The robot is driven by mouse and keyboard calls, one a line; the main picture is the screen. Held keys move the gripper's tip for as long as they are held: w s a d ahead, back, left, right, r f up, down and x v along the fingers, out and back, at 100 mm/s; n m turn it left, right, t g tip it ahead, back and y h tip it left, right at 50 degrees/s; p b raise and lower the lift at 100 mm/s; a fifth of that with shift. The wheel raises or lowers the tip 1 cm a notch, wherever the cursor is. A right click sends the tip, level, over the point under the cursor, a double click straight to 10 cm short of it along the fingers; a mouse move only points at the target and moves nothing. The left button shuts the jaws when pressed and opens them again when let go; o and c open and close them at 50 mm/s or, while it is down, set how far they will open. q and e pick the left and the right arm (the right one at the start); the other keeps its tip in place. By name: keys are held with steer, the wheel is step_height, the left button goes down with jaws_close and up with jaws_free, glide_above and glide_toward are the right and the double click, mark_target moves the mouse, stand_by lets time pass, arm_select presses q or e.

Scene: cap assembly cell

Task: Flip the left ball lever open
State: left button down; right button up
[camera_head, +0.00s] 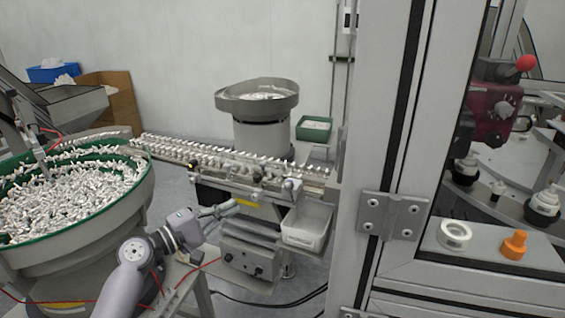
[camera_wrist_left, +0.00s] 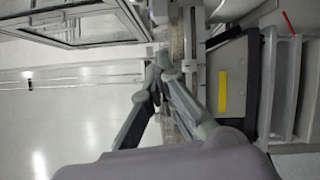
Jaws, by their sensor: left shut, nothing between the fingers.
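My left gripper (camera_head: 226,209) is at the lower middle of the head view, just below the feeder rail (camera_head: 225,158) and left of the white bin (camera_head: 307,228). Its fingers are together with nothing between them. In the left wrist view the fingertips (camera_wrist_left: 160,66) meet close to the rail, but I cannot tell whether they touch it. Small round fittings (camera_head: 292,185) sit along the rail's front side; I cannot tell which is the left ball lever. A red ball (camera_head: 526,63) on a short stem tops a dark red unit far right. My right gripper is out of view.
A green-rimmed bowl (camera_head: 146,196) full of small white parts stands at left. A round grey feeder bowl (camera_head: 284,101) stands behind the rail. A grey machine frame (camera_head: 383,150) blocks the right side. A control box (camera_head: 250,253) sits below the rail.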

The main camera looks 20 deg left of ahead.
arm_select(q)
steer(key=shift+w+a+r+t, duration=0.1)
steer(key=shift+a+r+t, duration=0.1)
steer(key=shift+r, duration=0.25)
steer(key=shift+w+a+r+t, duration=0.1)
steer(key=shift+a+r, duration=0.05)
steer(key=shift+r, duration=0.3)
steer(key=w+d+r+p, duration=0.1)
steer(key=w+d+p, duration=0.5)
steer(key=d, duration=0.3)
steer(key=shift+w+r, duration=0.25)
steer(key=shift+w, duration=0.3)
steer(key=shift+d, duration=0.1)
steer(key=shift+w, duration=0.1)
